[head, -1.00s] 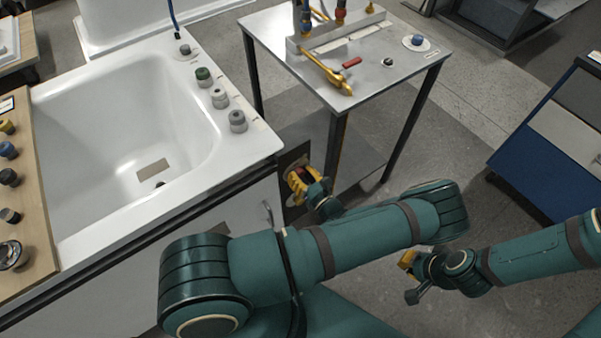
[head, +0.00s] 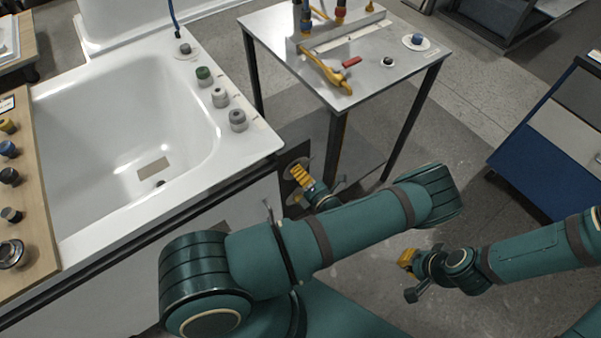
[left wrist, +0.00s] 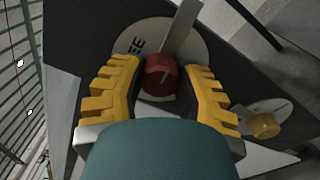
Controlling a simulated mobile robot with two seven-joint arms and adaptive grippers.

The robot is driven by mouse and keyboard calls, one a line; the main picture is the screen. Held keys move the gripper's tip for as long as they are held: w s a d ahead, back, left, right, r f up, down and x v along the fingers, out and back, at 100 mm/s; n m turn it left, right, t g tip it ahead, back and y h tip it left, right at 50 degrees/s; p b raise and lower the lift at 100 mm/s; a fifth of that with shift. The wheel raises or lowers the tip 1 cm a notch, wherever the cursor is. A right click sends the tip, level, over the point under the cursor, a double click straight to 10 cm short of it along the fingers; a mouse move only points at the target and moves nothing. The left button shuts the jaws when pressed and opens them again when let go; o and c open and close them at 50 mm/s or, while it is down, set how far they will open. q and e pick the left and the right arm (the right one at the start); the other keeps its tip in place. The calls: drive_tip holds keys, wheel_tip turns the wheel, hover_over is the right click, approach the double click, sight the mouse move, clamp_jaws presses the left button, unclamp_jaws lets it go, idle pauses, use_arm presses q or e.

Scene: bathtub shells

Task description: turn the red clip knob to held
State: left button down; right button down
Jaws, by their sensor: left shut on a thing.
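The red clip knob (left wrist: 160,76) sits on a pale round disc (left wrist: 134,44) on a dark panel in the left wrist view. A grey metal strip (left wrist: 180,28) runs out from the knob to the upper right, and the letters "EE" show on the disc to its left. My left gripper (left wrist: 163,72) has its yellow fingers on both sides of the knob and is shut on it. In the head view my left gripper (head: 301,174) is at the tub's end panel and hides the knob. My right gripper (head: 407,258) is away over the floor, its jaws too small to read.
A yellow knob (left wrist: 264,126) is on another pale disc at lower right in the wrist view. The white tub (head: 120,130) with several rim knobs stands left of the gripper. A metal table (head: 350,60) with dark legs stands close behind it.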

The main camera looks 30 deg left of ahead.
use_arm(q)
drive_tip(key=shift+m, duration=0.8)
drive_tip(key=c, duration=0.6)
unclamp_jaws()
drive_tip(key=shift+o, duration=0.2)
drive_tip(key=v, duration=0.7)
drive_tip(key=shift+d, duration=0.2)
drive_tip(key=shift+s, duration=0.1)
